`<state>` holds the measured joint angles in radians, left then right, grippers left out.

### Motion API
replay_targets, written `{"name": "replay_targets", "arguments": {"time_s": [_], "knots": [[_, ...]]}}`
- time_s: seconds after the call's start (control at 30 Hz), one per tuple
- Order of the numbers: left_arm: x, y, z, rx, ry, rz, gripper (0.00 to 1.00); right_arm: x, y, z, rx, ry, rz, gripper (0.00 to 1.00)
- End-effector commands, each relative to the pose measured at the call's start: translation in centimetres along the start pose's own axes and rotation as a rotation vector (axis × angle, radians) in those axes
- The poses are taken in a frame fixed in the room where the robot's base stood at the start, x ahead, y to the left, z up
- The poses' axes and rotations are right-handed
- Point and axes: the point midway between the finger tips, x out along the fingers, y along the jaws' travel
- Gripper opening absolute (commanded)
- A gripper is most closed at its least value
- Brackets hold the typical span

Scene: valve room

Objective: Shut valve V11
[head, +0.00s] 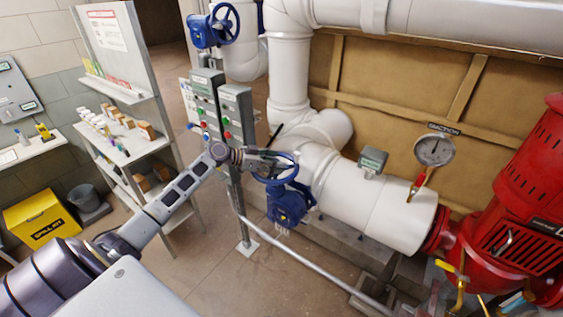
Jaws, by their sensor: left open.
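A blue handwheel (291,178) sits on a blue valve body (288,204) below the white pipe, in the middle of the head view. A second blue handwheel valve (208,32) is on the upper pipe at the top left. I cannot read a V11 tag on either. My left gripper (268,161) is open at the upper left rim of the lower handwheel. It overlaps the rim in the picture; I cannot tell whether it touches. My arm hides part of the wheel's left side. My right gripper is not in view.
Grey control boxes (237,112) on a post stand just behind my left gripper. A shelf rack (130,160) and a yellow box (41,218) are at the left. A gauge (434,150) and red pump (520,210) are at the right. A low grey rail (310,264) crosses the floor.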

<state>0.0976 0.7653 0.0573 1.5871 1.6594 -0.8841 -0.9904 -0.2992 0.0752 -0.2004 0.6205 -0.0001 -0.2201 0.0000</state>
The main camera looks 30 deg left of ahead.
Motion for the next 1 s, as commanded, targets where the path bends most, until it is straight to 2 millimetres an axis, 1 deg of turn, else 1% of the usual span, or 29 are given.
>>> {"name": "replay_targets", "arguments": {"time_s": [0.33, 0.37, 0.8, 1.0], "knots": [[-0.05, -0.04, 0.12, 0.000, 0.000, 0.000, 0.58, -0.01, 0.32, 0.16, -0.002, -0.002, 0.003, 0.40], [-0.05, -0.04, 0.12, 0.000, 0.000, 0.000, 0.56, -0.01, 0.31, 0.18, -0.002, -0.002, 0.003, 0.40], [-0.04, -0.03, 0.08, 0.001, 0.000, 0.000, 0.00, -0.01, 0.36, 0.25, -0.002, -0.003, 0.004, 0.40], [-0.04, -0.04, 0.07, 0.002, 0.001, 0.001, 0.00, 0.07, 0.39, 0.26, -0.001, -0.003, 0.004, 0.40]]}}
